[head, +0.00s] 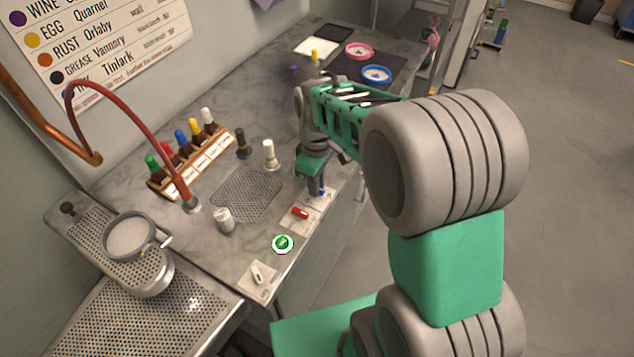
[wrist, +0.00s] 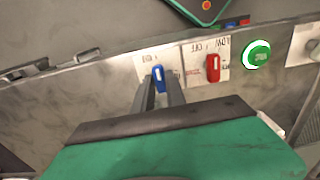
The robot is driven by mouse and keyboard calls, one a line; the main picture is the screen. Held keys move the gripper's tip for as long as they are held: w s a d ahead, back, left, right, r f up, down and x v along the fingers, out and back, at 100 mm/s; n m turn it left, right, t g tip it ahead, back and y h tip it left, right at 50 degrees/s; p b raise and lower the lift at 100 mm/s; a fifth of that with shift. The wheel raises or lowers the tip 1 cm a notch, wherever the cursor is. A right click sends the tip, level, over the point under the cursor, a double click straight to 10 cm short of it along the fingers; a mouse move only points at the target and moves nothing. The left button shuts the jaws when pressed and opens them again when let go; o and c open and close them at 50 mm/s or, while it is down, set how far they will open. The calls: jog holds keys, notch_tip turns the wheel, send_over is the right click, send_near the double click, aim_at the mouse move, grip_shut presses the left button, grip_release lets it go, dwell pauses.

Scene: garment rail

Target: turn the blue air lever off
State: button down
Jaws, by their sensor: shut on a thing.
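The blue air lever (wrist: 159,78) stands on a white label plate (wrist: 147,63) at the counter's front edge in the wrist view. My gripper (wrist: 162,90) is around the lever with a dark finger on each side, shut on it. In the head view the lever (head: 321,192) shows only in part below my gripper (head: 316,187), which hides the rest. The lettering on its plate is too small and partly covered to read surely.
The red lever (head: 300,213) stands close beside the blue one, on a plate marked LOW and OFF. A bottle rack (head: 195,160) stands farther back.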

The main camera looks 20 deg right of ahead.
jog(key=c, duration=1.4)
grip_release()
jog(key=shift+o, duration=0.2)
notch_tip(320, 180, up, 8)
jog(key=shift+f+b, duration=0.1)
jog(key=shift+b, duration=0.25)
